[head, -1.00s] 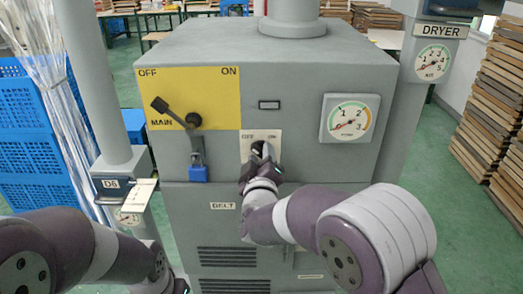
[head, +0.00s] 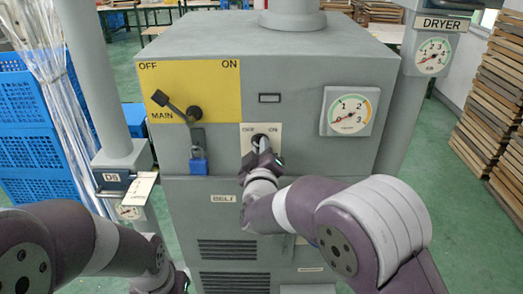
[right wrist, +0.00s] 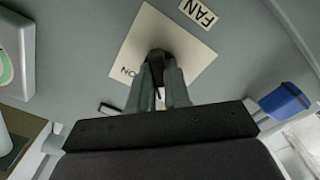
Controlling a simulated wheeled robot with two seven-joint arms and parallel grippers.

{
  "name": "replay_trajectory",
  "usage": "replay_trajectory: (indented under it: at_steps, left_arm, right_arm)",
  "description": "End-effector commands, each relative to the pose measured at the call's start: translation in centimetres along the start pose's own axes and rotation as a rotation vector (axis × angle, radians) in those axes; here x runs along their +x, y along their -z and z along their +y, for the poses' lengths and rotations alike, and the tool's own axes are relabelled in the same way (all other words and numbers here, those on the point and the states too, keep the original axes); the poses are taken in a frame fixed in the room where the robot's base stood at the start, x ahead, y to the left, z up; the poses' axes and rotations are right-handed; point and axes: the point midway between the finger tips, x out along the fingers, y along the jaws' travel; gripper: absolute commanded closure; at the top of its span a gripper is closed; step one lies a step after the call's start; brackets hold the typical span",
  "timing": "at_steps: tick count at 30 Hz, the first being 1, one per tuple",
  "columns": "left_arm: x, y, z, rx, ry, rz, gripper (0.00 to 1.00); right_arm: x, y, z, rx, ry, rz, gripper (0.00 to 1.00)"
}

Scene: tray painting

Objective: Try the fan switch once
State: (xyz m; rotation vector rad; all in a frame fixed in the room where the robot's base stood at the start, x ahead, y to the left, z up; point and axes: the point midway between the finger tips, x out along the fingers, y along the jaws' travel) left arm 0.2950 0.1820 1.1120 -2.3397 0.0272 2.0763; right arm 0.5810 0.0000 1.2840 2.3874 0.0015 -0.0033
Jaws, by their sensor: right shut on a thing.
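The fan switch has a cream plate (head: 246,155) marked OFF and ON on the grey cabinet's front. The plate also shows in the right wrist view (right wrist: 190,45), below a FAN label (right wrist: 198,12). My right gripper (head: 261,143) reaches the middle of the plate. In the right wrist view its fingers (right wrist: 160,80) are shut around the switch's dark lever (right wrist: 156,66). The fingers hide much of the lever, so I cannot tell exactly where it points. My left arm comes in at the lower left; its gripper jaws are out of view.
A yellow MAIN panel (head: 218,84) with a black lever (head: 176,106) and a blue padlock (head: 198,166) is left of the switch. A round gauge (head: 350,111) is to its right. A post with a DB box (head: 122,180) stands left, and stacked boards (head: 494,100) at far right.

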Motion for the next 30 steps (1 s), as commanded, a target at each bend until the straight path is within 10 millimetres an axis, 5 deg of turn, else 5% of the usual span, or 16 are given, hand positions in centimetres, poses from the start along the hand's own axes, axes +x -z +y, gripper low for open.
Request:
replay_trajectory:
  at_steps: [30]
  left_arm:
    - [8.6, -1.0, 0.0, 0.0, 0.0, 0.0, 0.51]
  right_arm:
    - [0.0, 0.3, 0.2, 0.865, -0.007, 0.018, 1.0]
